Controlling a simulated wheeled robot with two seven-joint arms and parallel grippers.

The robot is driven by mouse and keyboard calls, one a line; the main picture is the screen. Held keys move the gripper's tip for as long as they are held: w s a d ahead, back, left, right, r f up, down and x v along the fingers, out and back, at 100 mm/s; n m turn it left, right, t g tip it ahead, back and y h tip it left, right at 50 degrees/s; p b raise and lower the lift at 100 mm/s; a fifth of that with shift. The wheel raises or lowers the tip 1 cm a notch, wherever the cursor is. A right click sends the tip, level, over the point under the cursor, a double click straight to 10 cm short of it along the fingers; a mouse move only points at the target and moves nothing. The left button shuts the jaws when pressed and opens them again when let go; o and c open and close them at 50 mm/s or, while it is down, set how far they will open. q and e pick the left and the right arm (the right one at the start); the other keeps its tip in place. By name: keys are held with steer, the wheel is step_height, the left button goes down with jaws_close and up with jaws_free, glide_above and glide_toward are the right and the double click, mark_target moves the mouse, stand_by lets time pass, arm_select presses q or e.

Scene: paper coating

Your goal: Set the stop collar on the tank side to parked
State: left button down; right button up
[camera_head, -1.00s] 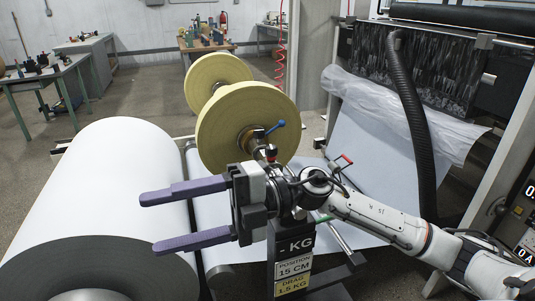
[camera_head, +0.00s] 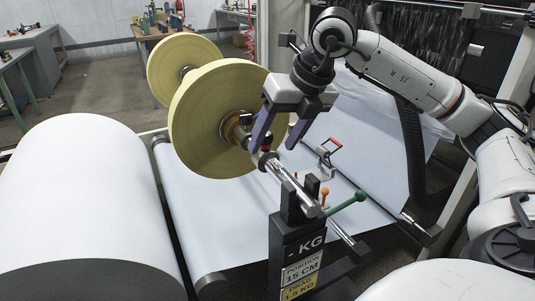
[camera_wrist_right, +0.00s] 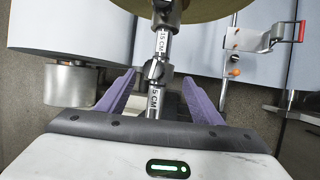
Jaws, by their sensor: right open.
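A metal stop collar (camera_head: 262,160) sits on the bare shaft (camera_head: 290,185), just in front of the near yellow roll (camera_head: 210,120). In the right wrist view the collar (camera_wrist_right: 158,70) lies on the shaft between marks reading 15 CM and 5 CM. My right gripper (camera_head: 274,150) points down over the shaft, its purple fingers open on either side of it. In the wrist view the fingertips (camera_wrist_right: 159,77) straddle the shaft near the collar. I cannot tell whether they touch it. My left gripper is not in view.
A black post (camera_head: 296,245) with a KG and POSITION 15 CM sign holds the shaft end. A large white roll (camera_head: 75,200) fills the left. A black hose (camera_head: 413,150) hangs at right.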

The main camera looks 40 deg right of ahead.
mark_target(269, 150)
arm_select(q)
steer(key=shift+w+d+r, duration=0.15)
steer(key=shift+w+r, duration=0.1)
arm_select(e)
steer(key=shift+x, duration=2.15)
steer(key=shift+a, duration=0.1)
